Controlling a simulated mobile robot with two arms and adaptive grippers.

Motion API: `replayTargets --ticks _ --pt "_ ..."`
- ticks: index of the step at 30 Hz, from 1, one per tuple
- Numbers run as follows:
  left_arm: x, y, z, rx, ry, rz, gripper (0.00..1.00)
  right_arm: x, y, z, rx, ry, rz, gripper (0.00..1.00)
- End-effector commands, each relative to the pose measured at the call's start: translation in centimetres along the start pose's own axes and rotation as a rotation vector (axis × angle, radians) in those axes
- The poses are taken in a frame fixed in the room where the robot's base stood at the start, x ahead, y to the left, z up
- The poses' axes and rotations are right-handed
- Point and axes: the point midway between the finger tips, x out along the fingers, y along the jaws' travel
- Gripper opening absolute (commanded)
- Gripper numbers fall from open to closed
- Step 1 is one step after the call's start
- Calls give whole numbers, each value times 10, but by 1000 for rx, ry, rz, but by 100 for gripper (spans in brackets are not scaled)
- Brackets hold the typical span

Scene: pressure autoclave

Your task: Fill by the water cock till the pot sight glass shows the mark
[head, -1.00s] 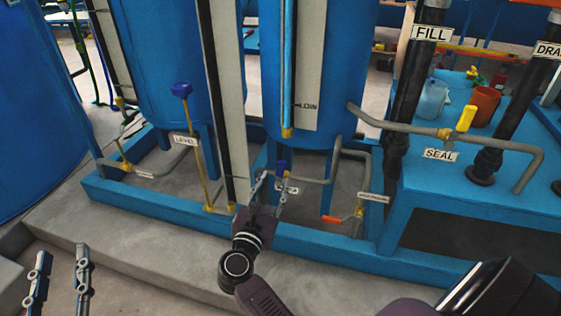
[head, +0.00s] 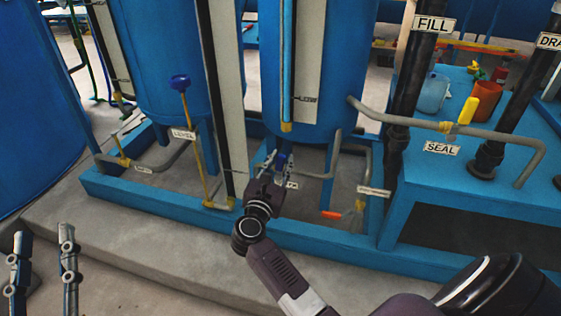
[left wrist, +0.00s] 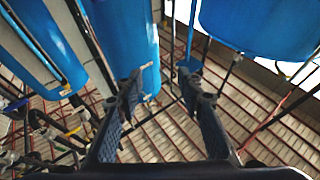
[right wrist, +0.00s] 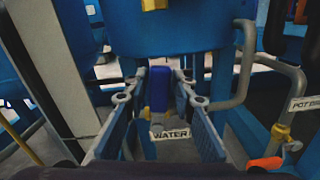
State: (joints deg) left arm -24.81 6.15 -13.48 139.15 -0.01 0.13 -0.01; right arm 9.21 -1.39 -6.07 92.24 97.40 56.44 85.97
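The water cock's blue handle (right wrist: 159,88) stands upright above the WATER label (right wrist: 171,134) in the right wrist view; in the head view the handle (head: 281,160) is partly hidden by my right gripper (head: 272,162). My right gripper (right wrist: 158,98) is open, with one finger on each side of the handle and gaps showing. The pot (head: 345,65) is a blue vessel above the cock. Its sight glass (head: 288,70) runs down a white board with a small mark (head: 304,99); I cannot tell the water level. My left gripper (head: 43,255) is open and empty, and shows in the left wrist view (left wrist: 160,82).
Pipes and a red-orange handle (head: 331,215) are right of the cock. The yellow SEAL handle (head: 467,111) stands on a pipe further right. A low blue frame (head: 160,201) edges the concrete step.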

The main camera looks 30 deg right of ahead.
Motion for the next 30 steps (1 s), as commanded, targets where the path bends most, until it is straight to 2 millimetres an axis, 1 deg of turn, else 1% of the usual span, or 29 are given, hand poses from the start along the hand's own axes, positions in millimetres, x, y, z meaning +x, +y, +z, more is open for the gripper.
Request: replayTargets --ticks 1,5,6,17,21,24,27,30 --pt "0 0 0 0 0 0 35 0 0 0 0 0 0 16" --pt "0 0 0 0 -1 0 35 0 0 0 0 0 0 2" --pt "0 0 0 0 -1 0 35 0 0 0 0 0 0 0" --pt "1 0 2 0 -13 0 35 -1 2 0 -19 1 0 0" --pt "-2 -4 24 4 -120 -8 35 -1 10 0 -97 4 -1 0" --pt "-5 -5 36 6 -176 -10 35 -1 15 -1 -154 3 0 0" --pt "-6 -6 43 7 -205 -12 35 -1 17 -2 -185 2 -1 0" --pt "-7 -6 44 7 -209 -12 35 -1 17 -2 -192 1 0 0"
